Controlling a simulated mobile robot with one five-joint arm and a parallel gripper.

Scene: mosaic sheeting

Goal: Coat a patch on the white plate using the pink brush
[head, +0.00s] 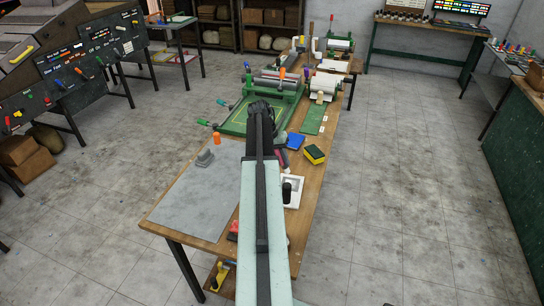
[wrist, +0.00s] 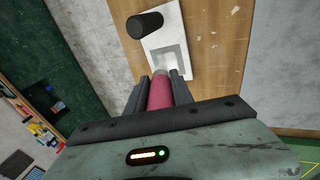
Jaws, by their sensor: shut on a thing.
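My gripper (wrist: 161,80) is shut on the pink brush (wrist: 159,95), which sits between the two dark fingers. The brush's pale tip points towards the white plate (wrist: 150,45). The tip is at or just above the near part of the plate; I cannot tell whether it touches. The plate carries a grey frame-shaped area (wrist: 158,61) with a whiter middle. In the head view the white plate (head: 297,201) lies on the wooden table, partly behind my arm. A pink part of the brush (head: 284,158) shows there beside my arm.
A black cylinder (wrist: 145,24) stands on the plate's far left part. A grey sheet (head: 195,195) covers the table's left. A green press (head: 260,110) stands farther back.

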